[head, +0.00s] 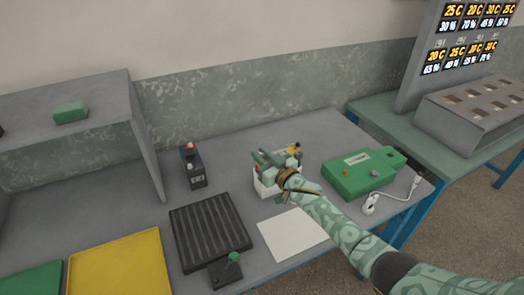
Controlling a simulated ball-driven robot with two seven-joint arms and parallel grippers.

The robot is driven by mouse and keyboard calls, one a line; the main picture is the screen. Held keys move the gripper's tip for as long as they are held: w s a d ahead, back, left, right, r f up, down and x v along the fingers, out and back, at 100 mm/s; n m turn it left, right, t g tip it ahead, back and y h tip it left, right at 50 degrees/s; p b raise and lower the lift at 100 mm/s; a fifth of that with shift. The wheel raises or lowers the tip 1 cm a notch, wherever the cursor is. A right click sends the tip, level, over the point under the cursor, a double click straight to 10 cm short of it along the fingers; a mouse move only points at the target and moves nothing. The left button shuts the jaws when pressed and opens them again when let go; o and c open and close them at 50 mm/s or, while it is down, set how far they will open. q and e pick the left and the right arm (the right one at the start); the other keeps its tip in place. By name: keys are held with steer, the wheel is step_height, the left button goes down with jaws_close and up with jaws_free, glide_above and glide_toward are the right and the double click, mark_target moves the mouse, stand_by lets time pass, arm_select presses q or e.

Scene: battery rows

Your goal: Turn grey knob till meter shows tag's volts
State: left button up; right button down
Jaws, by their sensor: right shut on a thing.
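My right gripper (266,160) is over the white box (264,186) at the back middle of the bench. It is shut on what seems to be the grey knob, which the fingers and wrist hide. The gripper also covers much of the box, and I can make out no meter reading. A yellow part (294,151) shows just behind the gripper. No tag with volts can be read from here. My left gripper is out of view.
A green case (360,172) and a white cable (395,197) lie to the right. A black ribbed tray (210,232), a dark red-topped device (193,168), a white sheet (292,234) and a yellow tray (118,265) occupy the bench. A shelf (100,100) stands left.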

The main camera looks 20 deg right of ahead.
steer(key=shift+n+g+y, duration=0.3)
steer(key=shift+n+y, duration=0.4)
steer(key=shift+y, duration=0.2)
steer(key=shift+f+n+g+y+b, duration=0.1)
steer(key=shift+n+g+y+b, duration=0.2)
steer(key=shift+n+g+y, duration=0.35)
steer(key=shift+y, duration=0.45)
steer(key=c, duration=1.4)
jaws_free()
